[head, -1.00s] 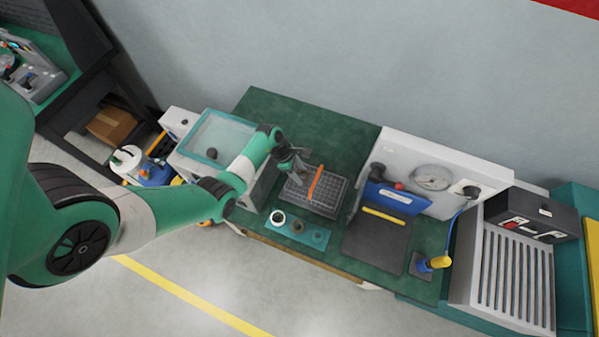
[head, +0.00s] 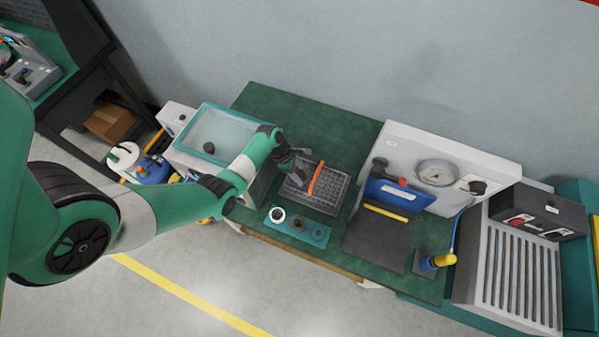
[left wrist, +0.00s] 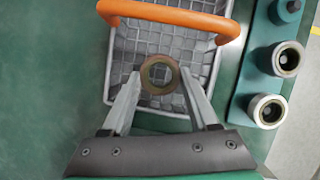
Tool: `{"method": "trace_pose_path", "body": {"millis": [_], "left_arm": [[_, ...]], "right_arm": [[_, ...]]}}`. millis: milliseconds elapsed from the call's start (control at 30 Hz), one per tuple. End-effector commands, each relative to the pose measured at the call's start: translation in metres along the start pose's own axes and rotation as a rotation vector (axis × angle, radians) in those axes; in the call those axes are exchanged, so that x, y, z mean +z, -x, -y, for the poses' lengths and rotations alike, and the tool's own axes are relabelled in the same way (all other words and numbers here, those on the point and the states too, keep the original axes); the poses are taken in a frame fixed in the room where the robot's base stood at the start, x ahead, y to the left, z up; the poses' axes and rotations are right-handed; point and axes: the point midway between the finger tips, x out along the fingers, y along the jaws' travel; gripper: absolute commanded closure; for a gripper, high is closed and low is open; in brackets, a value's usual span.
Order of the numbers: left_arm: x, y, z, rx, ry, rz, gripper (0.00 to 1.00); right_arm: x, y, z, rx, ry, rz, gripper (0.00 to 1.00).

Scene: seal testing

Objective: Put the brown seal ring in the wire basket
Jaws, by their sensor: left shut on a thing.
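The brown seal ring (left wrist: 160,74) shows in the left wrist view between the fingertips of my left gripper (left wrist: 160,84). My left gripper is shut on it. The grey wire basket (left wrist: 197,62) lies behind the ring in that view, with an orange handle (left wrist: 170,15) across it. In the head view my left gripper (head: 299,166) is over the left part of the basket (head: 331,191), beside the orange handle (head: 315,179). The ring cannot be made out in the head view. My right gripper is not in view.
A teal holder (head: 297,228) with round pieces stands at the basket's near side. A blue and grey fixture (head: 392,197) with a gauge panel (head: 430,170) stands to the right. A teal-rimmed tank (head: 222,132) is to the left. The green mat (head: 300,118) behind the basket is clear.

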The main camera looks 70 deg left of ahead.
Motion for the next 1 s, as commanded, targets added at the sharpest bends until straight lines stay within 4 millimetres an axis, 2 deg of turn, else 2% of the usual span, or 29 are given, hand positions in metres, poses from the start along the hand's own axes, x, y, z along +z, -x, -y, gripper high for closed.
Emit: {"method": "trace_pose_path", "body": {"millis": [367, 400, 567, 867, 1000], "left_arm": [[-0.002, -0.004, 0.000, 0.000, 0.000, 0.000, 0.96], [-0.001, -0.003, 0.000, 0.000, 0.000, 0.000, 0.32], [-0.001, -0.003, 0.000, 0.000, 0.000, 0.000, 0.05], [-0.001, -0.002, 0.000, 0.000, 0.000, 0.000, 0.05], [0.004, 0.009, 0.000, 0.000, 0.000, 0.000, 0.05]], "right_arm": [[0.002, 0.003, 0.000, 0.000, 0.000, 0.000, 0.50], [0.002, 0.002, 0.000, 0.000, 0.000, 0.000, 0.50], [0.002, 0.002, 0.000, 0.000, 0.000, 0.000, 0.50], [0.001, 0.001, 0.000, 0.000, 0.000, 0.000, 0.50], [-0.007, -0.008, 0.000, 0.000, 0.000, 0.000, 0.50]]}}
